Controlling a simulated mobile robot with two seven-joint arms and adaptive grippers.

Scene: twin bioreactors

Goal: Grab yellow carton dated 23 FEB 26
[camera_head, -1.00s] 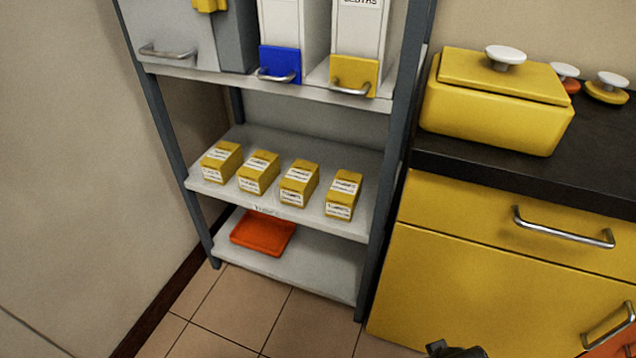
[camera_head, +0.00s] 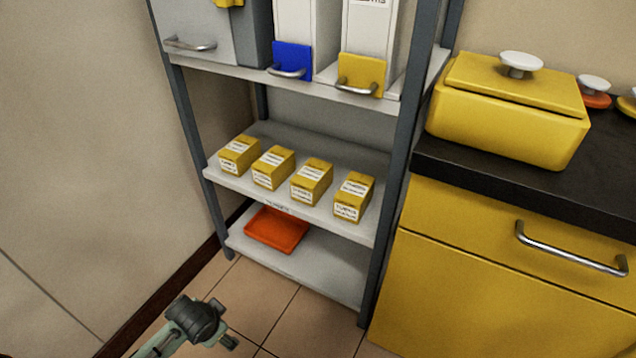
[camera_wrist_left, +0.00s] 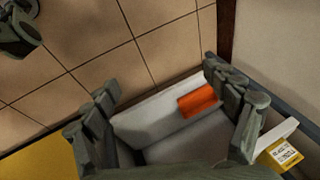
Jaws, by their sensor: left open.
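Several yellow cartons with white labels stand in a row on the middle shelf in the head view: a far-left carton (camera_head: 239,155), a second (camera_head: 273,168), a third (camera_head: 311,182) and a far-right carton (camera_head: 354,198). Their dates are too small to read. One yellow carton (camera_wrist_left: 285,155) shows at the lower right of the left wrist view, its label unreadable. My left gripper (camera_wrist_left: 160,78) is open and empty in that view, its fingers spread apart and clear of the carton. Part of my arm shows at the lower left of the head view. My right gripper cannot be made out.
An orange tray (camera_head: 277,230) lies on the bottom shelf (camera_head: 330,270). Grey posts frame the rack. Binders with blue and yellow fronts stand above the cartons. A yellow cabinet (camera_head: 470,290) with a yellow pot (camera_head: 510,110) stands right. A wall is left; tiled floor is clear.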

